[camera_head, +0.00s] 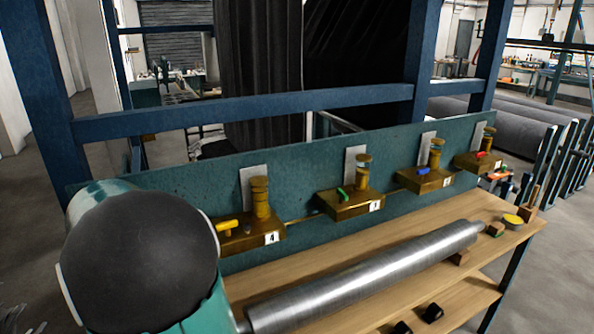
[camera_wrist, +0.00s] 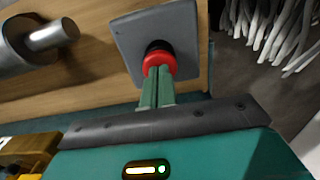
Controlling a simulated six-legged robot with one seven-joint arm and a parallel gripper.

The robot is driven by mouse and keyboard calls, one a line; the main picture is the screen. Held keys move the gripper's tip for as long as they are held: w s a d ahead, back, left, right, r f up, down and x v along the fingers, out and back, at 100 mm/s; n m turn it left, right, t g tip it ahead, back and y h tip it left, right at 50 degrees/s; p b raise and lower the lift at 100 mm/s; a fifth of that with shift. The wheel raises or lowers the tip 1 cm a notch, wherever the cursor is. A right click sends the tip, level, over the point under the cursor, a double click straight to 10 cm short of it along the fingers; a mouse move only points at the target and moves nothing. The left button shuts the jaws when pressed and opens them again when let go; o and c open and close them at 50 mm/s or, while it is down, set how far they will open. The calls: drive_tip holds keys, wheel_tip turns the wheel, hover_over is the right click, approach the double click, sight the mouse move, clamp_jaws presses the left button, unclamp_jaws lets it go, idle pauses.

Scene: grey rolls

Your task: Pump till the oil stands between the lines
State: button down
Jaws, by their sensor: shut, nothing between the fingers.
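Several brass oil pump units stand along a teal panel (camera_head: 310,210) in the head view. Each has a stacked cylinder and a coloured lever: yellow on the left unit (camera_head: 240,236), marked 4, then the green-lever unit (camera_head: 350,203), the blue-lever unit (camera_head: 424,180) and the red-lever unit (camera_head: 480,161). Oil levels and lines are too small to read. In the wrist view my gripper (camera_wrist: 158,72) is shut and empty, its green fingers side by side at a red round button (camera_wrist: 159,60) on a grey plate (camera_wrist: 181,28). I cannot tell whether they touch. The head view does not show my fingers.
A steel roll (camera_head: 370,278) lies along the wooden bench (camera_head: 510,242) in front of the pumps. Small blocks (camera_head: 496,229) sit at the bench's right end. A blue frame beam (camera_head: 280,107) crosses behind. Dark grey rolls (camera_head: 500,125) rest at the right.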

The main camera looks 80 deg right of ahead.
wheel_tip(320, 180, up, 8)
idle(1.1)
idle(0.4)
